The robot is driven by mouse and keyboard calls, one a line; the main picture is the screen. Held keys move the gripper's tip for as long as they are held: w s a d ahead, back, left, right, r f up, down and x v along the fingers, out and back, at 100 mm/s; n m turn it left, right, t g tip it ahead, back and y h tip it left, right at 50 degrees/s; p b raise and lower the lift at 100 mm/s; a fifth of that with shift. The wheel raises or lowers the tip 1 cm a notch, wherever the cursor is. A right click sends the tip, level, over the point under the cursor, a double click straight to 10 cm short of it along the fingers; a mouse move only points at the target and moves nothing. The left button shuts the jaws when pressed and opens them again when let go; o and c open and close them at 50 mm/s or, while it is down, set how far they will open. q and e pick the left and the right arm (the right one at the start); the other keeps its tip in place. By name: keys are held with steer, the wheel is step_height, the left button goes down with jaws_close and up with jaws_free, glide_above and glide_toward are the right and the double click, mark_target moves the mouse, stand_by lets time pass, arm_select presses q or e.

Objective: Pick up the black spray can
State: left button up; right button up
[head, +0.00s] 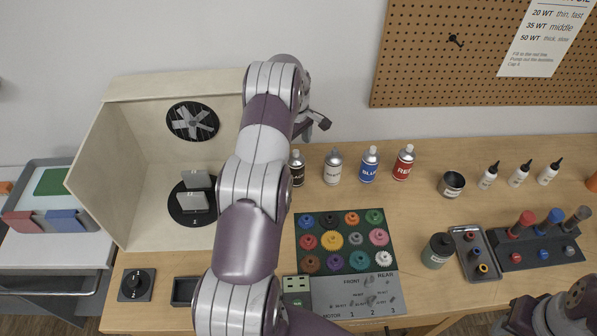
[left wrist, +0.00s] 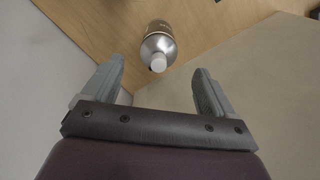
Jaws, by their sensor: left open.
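The black spray can (head: 297,170) stands upright on the table in the head view, just right of my left arm, which partly covers it. Its label reads in part. My left gripper (head: 318,121) is above and behind the can, near the wall, with its fingers small in that view. In the left wrist view, the gripper (left wrist: 158,90) is open with nothing between its fingers. A can with a silver shoulder and white nozzle (left wrist: 158,47) shows beyond the fingertips, roughly midway between them. Its label cannot be read there.
White (head: 333,168), blue (head: 369,165) and red (head: 403,163) cans stand in a row to the right. The spray booth (head: 120,160) is at the left. A gear tray (head: 345,268) lies in front. A pegboard (head: 480,75) hangs behind.

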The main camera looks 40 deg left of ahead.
mark_target(296, 161)
arm_select(q)
steer(key=shift+a+f+p, duration=0.15)
steer(key=shift+f+p, duration=0.05)
steer(key=shift+f, duration=0.3)
steer(key=shift+a+f+p, duration=0.15)
steer(key=shift+f, duration=0.35)
steer(key=f, duration=0.1)
steer(key=f+p, duration=0.1)
steer(key=f, duration=0.1)
steer(key=f+p, duration=0.1)
steer(key=f, duration=0.1)
steer(key=shift+w+d+f, duration=0.15)
steer(key=shift+d+f, duration=0.05)
steer(key=shift+d, duration=0.15)
steer(key=shift+a+f, duration=0.2)
steer(key=shift+f, duration=0.2)
arm_select(e)
steer(key=r, duration=0.4)
steer(key=shift+w+a+r, duration=0.1)
steer(key=shift+a, duration=0.1)
arm_select(q)
steer(key=shift+d+r, duration=0.1)
steer(key=shift+d, duration=0.05)
steer(key=c, duration=1.2)
steer(key=shift+c, duration=0.2)
arm_select(e)
steer(key=shift+d, duration=0.1)
